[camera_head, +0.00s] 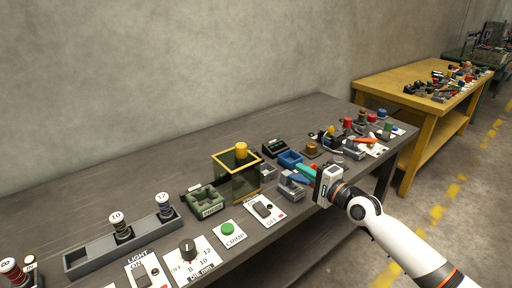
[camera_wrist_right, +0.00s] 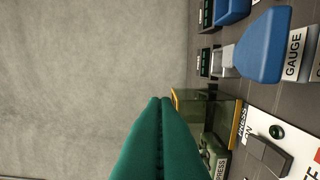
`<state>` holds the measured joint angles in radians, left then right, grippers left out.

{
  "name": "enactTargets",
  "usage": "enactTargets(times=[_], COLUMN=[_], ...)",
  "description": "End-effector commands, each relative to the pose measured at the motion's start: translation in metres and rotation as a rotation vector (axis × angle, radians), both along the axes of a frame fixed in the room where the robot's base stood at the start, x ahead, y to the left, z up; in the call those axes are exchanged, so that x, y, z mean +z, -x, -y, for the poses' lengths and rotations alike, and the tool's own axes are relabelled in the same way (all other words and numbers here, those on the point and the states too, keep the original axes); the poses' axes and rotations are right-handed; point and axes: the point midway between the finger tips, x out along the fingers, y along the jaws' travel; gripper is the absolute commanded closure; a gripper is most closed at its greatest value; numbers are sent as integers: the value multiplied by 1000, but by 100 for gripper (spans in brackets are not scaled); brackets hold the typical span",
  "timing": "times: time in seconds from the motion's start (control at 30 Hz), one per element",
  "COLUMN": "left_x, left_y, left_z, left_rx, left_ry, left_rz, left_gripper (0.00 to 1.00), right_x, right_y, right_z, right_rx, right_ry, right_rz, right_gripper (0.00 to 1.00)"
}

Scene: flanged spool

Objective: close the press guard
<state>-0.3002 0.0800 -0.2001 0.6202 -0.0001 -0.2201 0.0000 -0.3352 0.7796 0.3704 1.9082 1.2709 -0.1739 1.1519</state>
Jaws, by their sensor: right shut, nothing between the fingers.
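The press guard (camera_head: 238,182) is a see-through greenish box with a yellow frame, standing mid-bench in the head view. A yellow cylinder (camera_head: 241,148) shows at its top. In the right wrist view the guard (camera_wrist_right: 213,108) appears sideways, just beyond and right of the fingertips. I cannot tell how far it is open. My right gripper (camera_head: 300,169) is to the right of the guard, apart from it. Its green fingers (camera_wrist_right: 159,102) are pressed together, with nothing between them. They hide part of the wrist view. My left gripper is not in view.
A green PRESS block (camera_head: 206,201) sits left of the guard. A green CRIMP button (camera_head: 227,229) and a switch plate (camera_head: 264,209) lie in front. Blue and grey bins (camera_head: 291,158) stand right. A long grey spool rack (camera_head: 90,258) is at left. The bench behind is clear.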

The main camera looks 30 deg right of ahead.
Motion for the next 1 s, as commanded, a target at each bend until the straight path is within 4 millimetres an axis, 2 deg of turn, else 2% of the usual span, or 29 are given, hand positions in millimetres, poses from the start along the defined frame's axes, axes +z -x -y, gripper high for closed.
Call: enactTargets(times=[0.47,1.0], left_x=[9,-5], left_y=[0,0], left_z=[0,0], left_rx=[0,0], left_ry=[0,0], left_rz=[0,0], left_gripper=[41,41], right_x=[1,-1], right_y=[-78,-166], right_z=[-4,-10], right_rx=[-1,-1], right_ry=[0,2], right_rz=[1,1], right_gripper=[100,100])
